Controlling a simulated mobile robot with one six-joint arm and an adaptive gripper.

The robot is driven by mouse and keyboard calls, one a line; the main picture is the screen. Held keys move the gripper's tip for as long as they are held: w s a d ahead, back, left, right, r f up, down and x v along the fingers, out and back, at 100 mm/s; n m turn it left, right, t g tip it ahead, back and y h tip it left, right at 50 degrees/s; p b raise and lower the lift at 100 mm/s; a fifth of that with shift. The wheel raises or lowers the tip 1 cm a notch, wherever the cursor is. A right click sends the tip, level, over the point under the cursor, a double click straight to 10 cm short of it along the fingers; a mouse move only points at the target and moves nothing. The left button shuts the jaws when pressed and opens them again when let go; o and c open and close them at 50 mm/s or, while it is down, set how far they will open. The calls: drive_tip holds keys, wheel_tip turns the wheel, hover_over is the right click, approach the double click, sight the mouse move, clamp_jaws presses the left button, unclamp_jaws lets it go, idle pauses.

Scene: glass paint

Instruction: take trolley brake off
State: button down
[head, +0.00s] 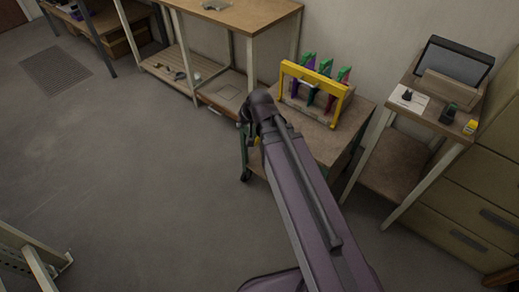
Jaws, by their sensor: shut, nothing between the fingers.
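The trolley (362,112) is a low unit with a brown top, partly behind my arm. One dark caster (246,175) shows at its lower left, below a green leg. I cannot make out the brake or its position. My arm reaches up from the bottom of the picture, and my gripper (242,123) is at its far end, by the trolley's left edge. It is small and dark, partly hidden by my wrist, and shut with nothing held. I cannot tell whether it touches the trolley.
A yellow frame (318,77) with several green and purple items stands on the trolley. A workbench (240,17) is behind left. A side table (455,98) with a dark-screened box (455,62) and drawers (455,225) stand right. Open floor (130,170) lies left.

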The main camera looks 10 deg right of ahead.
drive_tip(key=w+a+f+m+t+h+b, duration=0.1)
drive_tip(key=w+a+f+m+t+b, duration=0.15)
drive_tip(key=w+m+t+b, duration=0.45)
drive_tip(key=w+a+f+m+t+b, duration=0.1)
drive_tip(key=w+a+m+t+b, duration=0.2)
drive_tip(key=w+t+b, duration=0.55)
drive_tip(key=d+f+m+g+h+b, duration=0.5)
drive_tip(key=d+f+m+h+b, duration=0.2)
drive_tip(key=f+m+h+b, duration=0.8)
drive_tip(key=s+f+m+g+h+b, duration=0.1)
drive_tip(key=s+f+m+g+b, duration=0.2)
drive_tip(key=f+m+g+b, duration=0.2)
drive_tip(key=s+d+f+m+g+h+b, duration=0.1)
drive_tip(key=s+f+m+g+b, duration=0.3)
drive_tip(key=f+b, duration=0.3)
drive_tip(key=shift+f+m+g+h+b, duration=0.15)
drive_tip(key=shift+m+g+h+b, duration=0.15)
drive_tip(key=shift+m+g+b, duration=0.35)
drive_tip(key=shift+d, duration=0.2)
